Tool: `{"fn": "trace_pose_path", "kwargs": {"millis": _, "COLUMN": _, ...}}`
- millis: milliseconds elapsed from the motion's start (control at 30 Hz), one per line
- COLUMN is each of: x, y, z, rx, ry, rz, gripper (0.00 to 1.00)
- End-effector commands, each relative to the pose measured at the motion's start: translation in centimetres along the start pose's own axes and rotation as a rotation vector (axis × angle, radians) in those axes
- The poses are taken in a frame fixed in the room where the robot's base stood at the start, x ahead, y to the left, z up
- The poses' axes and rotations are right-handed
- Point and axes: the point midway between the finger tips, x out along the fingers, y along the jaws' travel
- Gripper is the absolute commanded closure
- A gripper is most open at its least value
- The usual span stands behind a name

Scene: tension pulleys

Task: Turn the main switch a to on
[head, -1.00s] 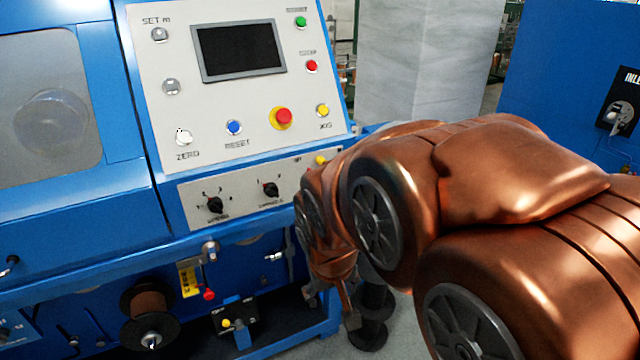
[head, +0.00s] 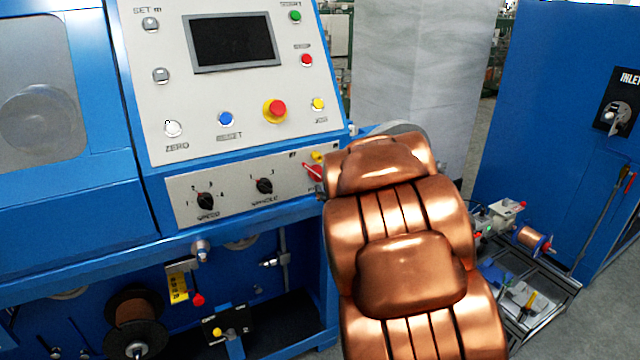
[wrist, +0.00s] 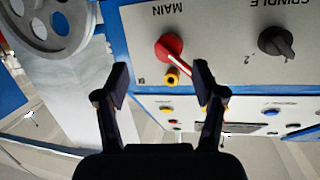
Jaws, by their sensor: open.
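The main switch is a red rotary knob, marked MAIN, on the lower grey panel. In the wrist view the red knob (wrist: 169,47) is ahead of my gripper (wrist: 161,82), within the span between its fingertips. The two black fingers are spread apart with nothing gripped. In the head view only part of the red switch (head: 313,171) shows beside my copper arm, which hides the gripper. A small yellow piece (wrist: 172,77) sits beside the red knob. I cannot tell whether the fingers touch the switch.
The spindle knob (wrist: 276,41) is black and sits beside the main switch. The speed knob (head: 205,201) is farther left. Above is the sloped panel with a screen (head: 235,41), a red emergency button (head: 274,110) and several small buttons. A blue cabinet (head: 545,130) stands at the right.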

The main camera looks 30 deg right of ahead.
Motion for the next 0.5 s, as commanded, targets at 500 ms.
{"fn": "trace_pose_path", "kwargs": {"millis": 500, "x": 1.46, "y": 0.01, "z": 0.04, "rx": 0.091, "ry": 0.190, "rz": -0.164, "gripper": 0.31}}
